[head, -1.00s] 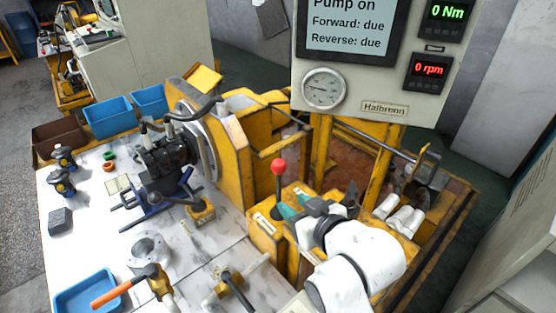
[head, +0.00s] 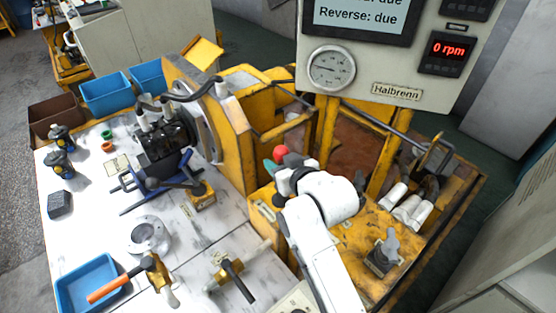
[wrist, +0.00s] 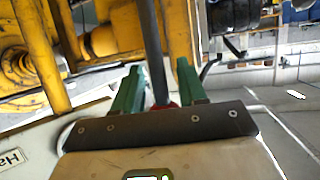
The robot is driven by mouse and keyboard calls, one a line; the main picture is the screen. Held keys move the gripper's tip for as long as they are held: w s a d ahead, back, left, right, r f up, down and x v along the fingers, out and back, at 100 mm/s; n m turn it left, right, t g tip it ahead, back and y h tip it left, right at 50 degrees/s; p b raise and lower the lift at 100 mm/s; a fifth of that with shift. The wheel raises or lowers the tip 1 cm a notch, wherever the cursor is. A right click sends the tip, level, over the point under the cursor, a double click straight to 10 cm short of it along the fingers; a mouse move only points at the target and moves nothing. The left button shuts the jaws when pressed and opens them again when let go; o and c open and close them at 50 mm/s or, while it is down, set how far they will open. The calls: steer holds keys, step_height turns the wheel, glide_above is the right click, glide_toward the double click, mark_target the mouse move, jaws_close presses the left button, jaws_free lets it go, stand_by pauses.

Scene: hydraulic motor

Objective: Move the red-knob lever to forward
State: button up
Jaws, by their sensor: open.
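The red knob (head: 281,153) tops a lever on the yellow housing (head: 264,218). My gripper (head: 275,166) is at the knob in the head view, and my white arm hides the lever's shaft and base there. In the wrist view the dark lever shaft (wrist: 150,45) runs between the two green fingers of my gripper (wrist: 160,68). They stand apart on either side of it, with gaps visible. A bit of the red knob shows near the palm, mostly hidden. The lever's exact tilt cannot be told.
The display (head: 362,16) shows "Reverse: due" and the speed readout (head: 447,49) shows 0 rpm. A grey lever (head: 386,247) stands on the housing at right.

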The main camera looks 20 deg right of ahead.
steer(key=shift+w+f, duration=0.2)
steer(key=shift+w, duration=0.25)
jaws_close()
stand_by(0.4)
